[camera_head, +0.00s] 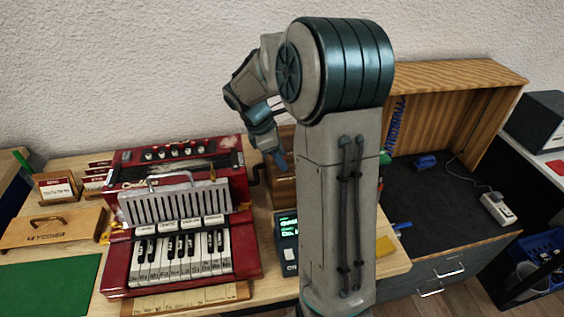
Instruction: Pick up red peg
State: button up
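I cannot make out a red peg in the head view; it may be too small, or hidden behind my arm. My gripper (279,159) hangs at the end of my bent arm, pointing down over a brown wooden box (284,190) right of the red accordion-like instrument. Only a narrow bluish tip of the gripper shows, so its opening and whether it holds anything cannot be told.
The red keyboard instrument (112,255) fills the table's middle. A green mat (48,288), a wooden case (52,229) and card holders (56,188) lie left. A dark device (287,243) sits near my arm. A wooden cabinet (465,78) stands right.

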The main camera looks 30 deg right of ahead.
jog(key=shift+f, duration=0.1)
jog(key=shift+c, duration=0.3)
grip_shut()
jog(key=r, duration=0.4)
jog(key=shift+s+d+r, duration=0.15)
jog(key=shift+d+r, duration=0.2)
jog(key=s+d+r, duration=0.5)
jog(key=d+r, duration=0.1)
jog(key=d, duration=0.3)
jog(key=shift+s+r, duration=0.15)
jog(key=shift+s, duration=0.25)
